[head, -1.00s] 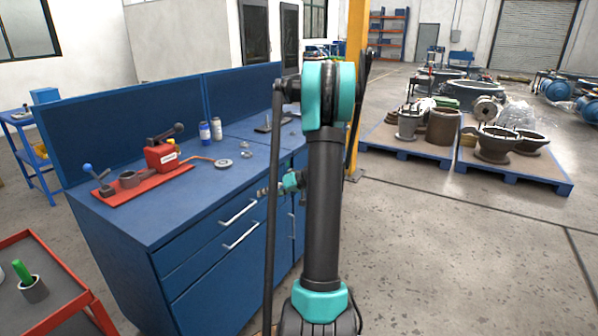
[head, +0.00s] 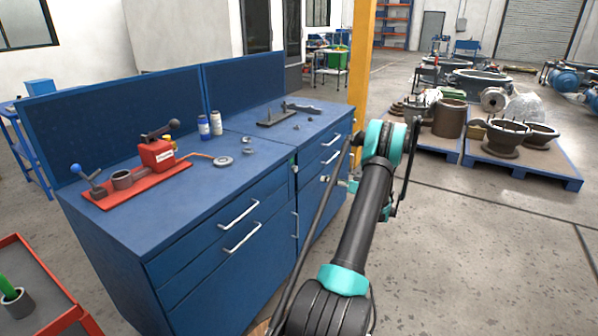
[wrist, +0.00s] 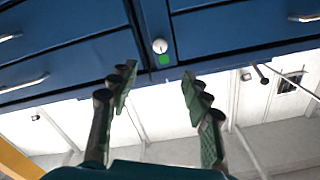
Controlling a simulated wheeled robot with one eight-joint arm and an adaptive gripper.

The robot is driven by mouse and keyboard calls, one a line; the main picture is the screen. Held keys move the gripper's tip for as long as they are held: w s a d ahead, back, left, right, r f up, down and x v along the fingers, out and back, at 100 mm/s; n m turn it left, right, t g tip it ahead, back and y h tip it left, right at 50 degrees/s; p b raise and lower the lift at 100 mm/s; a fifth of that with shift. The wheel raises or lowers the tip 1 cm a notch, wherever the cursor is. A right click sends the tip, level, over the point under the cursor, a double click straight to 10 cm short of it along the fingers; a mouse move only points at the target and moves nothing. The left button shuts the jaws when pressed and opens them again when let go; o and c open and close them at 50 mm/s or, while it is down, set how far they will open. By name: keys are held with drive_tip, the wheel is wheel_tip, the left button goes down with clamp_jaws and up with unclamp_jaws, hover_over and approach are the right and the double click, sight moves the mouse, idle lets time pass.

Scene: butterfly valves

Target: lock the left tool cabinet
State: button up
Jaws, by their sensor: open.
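The left tool cabinet (head: 208,275) is blue, with a worktop and silver-handled drawers. All its visible drawers look closed. In the wrist view, which looks upside down, a round silver lock knob (wrist: 159,46) sits beside a green square (wrist: 165,60) on a strip between drawer fronts. My gripper (wrist: 158,90) is open and empty, its two dark green-padded fingers on either side of the line to the knob and apart from it. In the head view my arm mostly hides the gripper.
A second blue cabinet (head: 325,165) adjoins on the right. A red tool stand (head: 140,182), bottles (head: 210,126) and metal parts lie on the worktops. A red cart (head: 60,290) stands front left. A yellow post (head: 363,60) and loaded pallets (head: 520,167) stand behind; floor on the right is clear.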

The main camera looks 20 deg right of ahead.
sight(297, 170)
drive_tip(key=x, duration=1.6)
drive_tip(key=shift+a, duration=0.1)
clamp_jaws()
